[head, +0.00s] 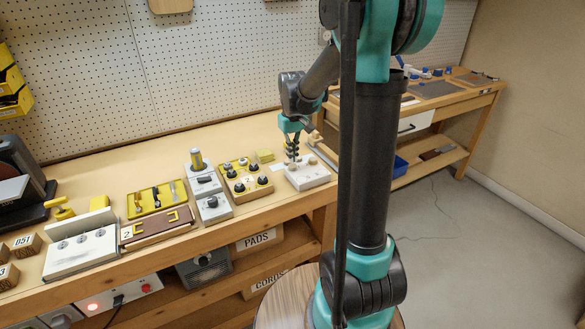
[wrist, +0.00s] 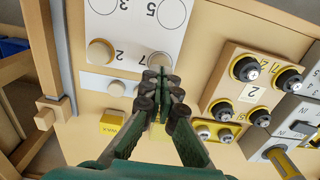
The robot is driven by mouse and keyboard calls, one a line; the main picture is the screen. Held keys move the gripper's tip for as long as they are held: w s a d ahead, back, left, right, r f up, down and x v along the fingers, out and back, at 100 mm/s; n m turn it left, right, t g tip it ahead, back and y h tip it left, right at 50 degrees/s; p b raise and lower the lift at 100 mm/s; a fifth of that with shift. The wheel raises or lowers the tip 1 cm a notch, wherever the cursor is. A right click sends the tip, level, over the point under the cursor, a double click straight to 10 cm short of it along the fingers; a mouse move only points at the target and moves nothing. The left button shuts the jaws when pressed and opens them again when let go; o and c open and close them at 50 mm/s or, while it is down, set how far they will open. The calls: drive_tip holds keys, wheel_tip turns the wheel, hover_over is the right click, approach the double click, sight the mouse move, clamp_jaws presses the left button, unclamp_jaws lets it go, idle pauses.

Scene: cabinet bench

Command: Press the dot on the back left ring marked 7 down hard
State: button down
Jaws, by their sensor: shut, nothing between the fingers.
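A white panel (head: 308,178) with rings and digits lies on the bench; it also shows in the wrist view (wrist: 136,28). My gripper (head: 292,158) points down over its back left part. In the wrist view my shut fingertips (wrist: 158,82) are empty and cover most of the ring (wrist: 160,58) at that corner, so its dot is hidden. Digits 7 and 2 (wrist: 129,52) stand beside it; which belongs to that ring is hard to tell. I cannot tell whether the fingertips touch the panel.
A round wooden knob (wrist: 100,51) stands on the panel's other back ring. A yellow panel with black knobs (head: 246,178) stands close on the left.

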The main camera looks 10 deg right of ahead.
drive_tip(key=shift+f, duration=1)
idle(1.8)
drive_tip(key=shift+r, duration=0.1)
idle(1.5)
wheel_tip(320, 180, up, 11)
idle(1.3)
drive_tip(key=s+d+f+m+t, duration=0.1)
drive_tip(key=s+d+f+t, duration=0.1)
drive_tip(key=s+f, duration=0.6)
drive_tip(key=s+d+f+m+t, duration=0.2)
drive_tip(key=s+f, duration=0.5)
drive_tip(key=s, duration=0.7)
drive_tip(key=shift+f+m, duration=0.3)
drive_tip(key=shift+f, duration=0.05)
